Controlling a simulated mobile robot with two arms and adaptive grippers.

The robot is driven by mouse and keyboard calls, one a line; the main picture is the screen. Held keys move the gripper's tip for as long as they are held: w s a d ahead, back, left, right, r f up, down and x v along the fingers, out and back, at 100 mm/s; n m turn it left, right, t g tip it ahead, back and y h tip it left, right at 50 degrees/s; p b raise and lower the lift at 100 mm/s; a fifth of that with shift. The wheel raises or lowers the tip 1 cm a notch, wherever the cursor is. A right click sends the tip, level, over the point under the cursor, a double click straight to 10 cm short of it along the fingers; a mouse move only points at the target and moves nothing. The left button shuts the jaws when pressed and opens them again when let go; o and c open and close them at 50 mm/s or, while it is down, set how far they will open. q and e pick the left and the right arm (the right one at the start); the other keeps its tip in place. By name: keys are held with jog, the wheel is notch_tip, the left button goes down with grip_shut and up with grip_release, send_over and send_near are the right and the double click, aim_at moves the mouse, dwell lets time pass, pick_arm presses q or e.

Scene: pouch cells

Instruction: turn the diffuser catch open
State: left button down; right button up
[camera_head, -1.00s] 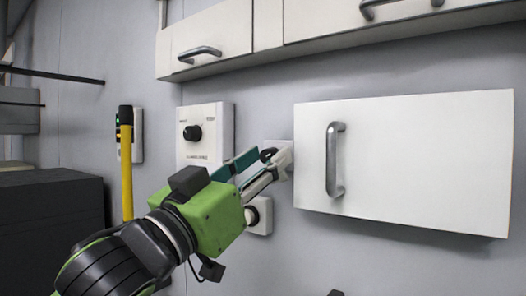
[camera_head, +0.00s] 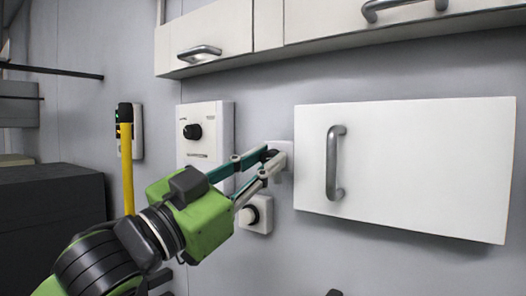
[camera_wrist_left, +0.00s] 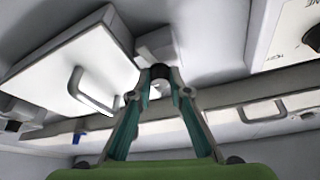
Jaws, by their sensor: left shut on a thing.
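The diffuser catch is a small dark knob (camera_head: 268,154) on a white wall block (camera_head: 285,153), left of the white cabinet. My left gripper (camera_head: 271,157) reaches up from the lower left, and its fingertips are shut on the dark knob. The left wrist view also shows the knob (camera_wrist_left: 160,71) between the two fingertips, with the white block (camera_wrist_left: 157,46) behind it. The fingertips cover part of the knob, so I cannot tell its exact turn. My right gripper is not in view.
A white cabinet (camera_head: 430,165) with a grey handle is close on the right. Upper cabinets (camera_head: 225,30) hang above. A yellow bar (camera_head: 127,165) stands further left.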

pick_arm(q)
jog(key=m+g+p, duration=0.1)
jog(key=m, duration=0.1)
jog(key=shift+a+r+m+h, duration=0.1)
jog(key=shift+m+h, duration=0.2)
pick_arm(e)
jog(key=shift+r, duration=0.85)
pick_arm(q)
jog(key=c, duration=1.9)
grip_release()
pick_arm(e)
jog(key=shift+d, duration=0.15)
pick_arm(q)
jog(key=v, duration=1.2)
